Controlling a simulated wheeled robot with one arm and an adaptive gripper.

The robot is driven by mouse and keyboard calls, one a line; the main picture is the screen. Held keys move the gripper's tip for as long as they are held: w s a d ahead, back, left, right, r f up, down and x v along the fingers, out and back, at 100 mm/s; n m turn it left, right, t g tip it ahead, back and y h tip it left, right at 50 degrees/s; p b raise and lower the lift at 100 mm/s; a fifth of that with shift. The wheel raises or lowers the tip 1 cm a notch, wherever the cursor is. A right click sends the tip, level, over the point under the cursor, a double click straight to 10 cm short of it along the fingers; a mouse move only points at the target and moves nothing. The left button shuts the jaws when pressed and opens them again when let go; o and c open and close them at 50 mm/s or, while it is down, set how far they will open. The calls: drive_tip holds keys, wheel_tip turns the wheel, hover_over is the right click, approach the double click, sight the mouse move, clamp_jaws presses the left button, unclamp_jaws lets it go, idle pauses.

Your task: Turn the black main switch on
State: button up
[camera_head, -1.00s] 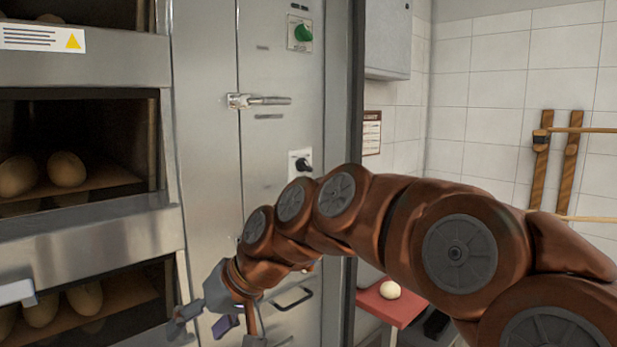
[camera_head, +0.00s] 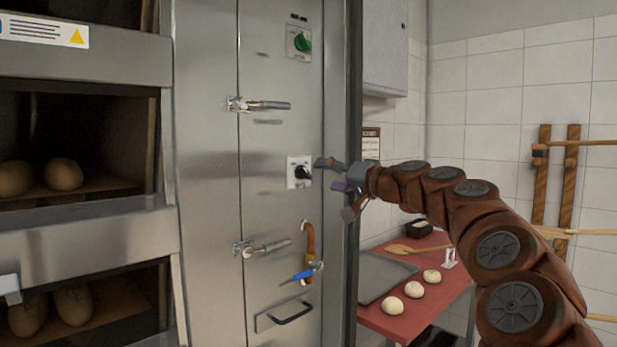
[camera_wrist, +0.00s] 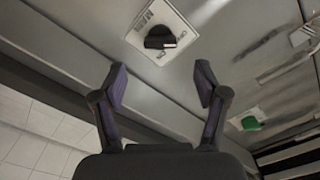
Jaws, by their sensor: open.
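The black main switch (camera_head: 302,173) is a knob on a white square plate on the steel panel. It also shows near the top of the wrist view (camera_wrist: 160,38), with a marker line on the knob and lettering on the plate. My gripper (camera_head: 333,178) is open and empty, just right of the knob in the head view. In the wrist view the two fingers (camera_wrist: 160,88) are spread apart, with the knob beyond their tips and between them sideways. The fingers look apart from the knob.
A green knob (camera_head: 303,42) sits higher on the panel. Door latches (camera_head: 262,104) (camera_head: 262,247), a blue-and-orange valve (camera_head: 308,265) and a drawer handle (camera_head: 290,313) stick out. Right of the panel, a red table (camera_head: 440,290) holds a tray (camera_head: 385,277) and dough balls (camera_head: 411,291).

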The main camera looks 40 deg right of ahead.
sight(308, 173)
drive_tip(key=shift+w+a+p, duration=0.2)
drive_tip(key=shift+w, duration=1)
drive_tip(key=shift+w+a+p, duration=0.15)
drive_tip(key=shift+w+p, duration=0.05)
drive_tip(key=shift+w, duration=1)
drive_tip(key=shift+w+a+p, duration=0.2)
drive_tip(key=shift+w, duration=1)
drive_tip(key=c, duration=1.2)
drive_tip(key=shift+o, duration=0.2)
